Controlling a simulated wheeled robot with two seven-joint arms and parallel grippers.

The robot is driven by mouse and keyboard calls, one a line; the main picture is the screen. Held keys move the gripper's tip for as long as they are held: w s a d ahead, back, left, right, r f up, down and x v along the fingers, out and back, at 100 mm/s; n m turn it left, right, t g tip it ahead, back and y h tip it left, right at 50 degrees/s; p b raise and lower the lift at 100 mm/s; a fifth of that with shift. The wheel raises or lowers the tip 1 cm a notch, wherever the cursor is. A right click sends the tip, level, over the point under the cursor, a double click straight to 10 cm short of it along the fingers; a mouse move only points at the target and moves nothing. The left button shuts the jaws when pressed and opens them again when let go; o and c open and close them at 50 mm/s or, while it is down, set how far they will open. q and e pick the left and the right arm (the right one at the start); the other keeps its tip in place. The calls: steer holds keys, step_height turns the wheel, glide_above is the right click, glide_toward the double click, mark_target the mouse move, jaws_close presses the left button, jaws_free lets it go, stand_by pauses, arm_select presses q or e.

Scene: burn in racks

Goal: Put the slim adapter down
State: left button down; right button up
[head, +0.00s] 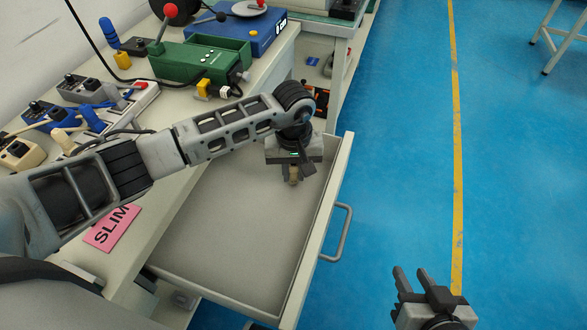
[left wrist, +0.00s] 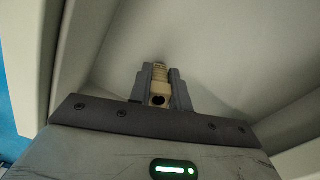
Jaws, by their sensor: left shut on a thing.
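My left gripper (head: 291,177) is over the far right part of the open drawer (head: 235,220), inside its walls as the head view shows it. It is shut on the slim adapter (head: 294,174), a small tan piece. In the left wrist view the adapter (left wrist: 159,86) sits between the two grey fingers, with a dark round hole in its near end. I cannot tell whether it touches the drawer floor. The rest of the drawer floor in view is bare. My right gripper (head: 416,281) is open and empty above the blue floor, right of the drawer.
A pink card reading SLIM (head: 112,228) lies on the bench edge left of the drawer. A green box (head: 200,62), a blue device (head: 238,28) and several small fixtures crowd the bench. The drawer handle (head: 338,235) sticks out to the right.

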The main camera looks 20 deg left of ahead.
mark_target(294, 169)
arm_select(q)
steer(key=shift+f, duration=0.1)
steer(key=shift+f+b, duration=0.15)
steer(key=shift+b, duration=0.15)
steer(key=c, duration=1.3)
jaws_free()
step_height(294, 169, up, 12)
steer(key=shift+r, duration=0.25)
steer(key=shift+r, duration=0.1)
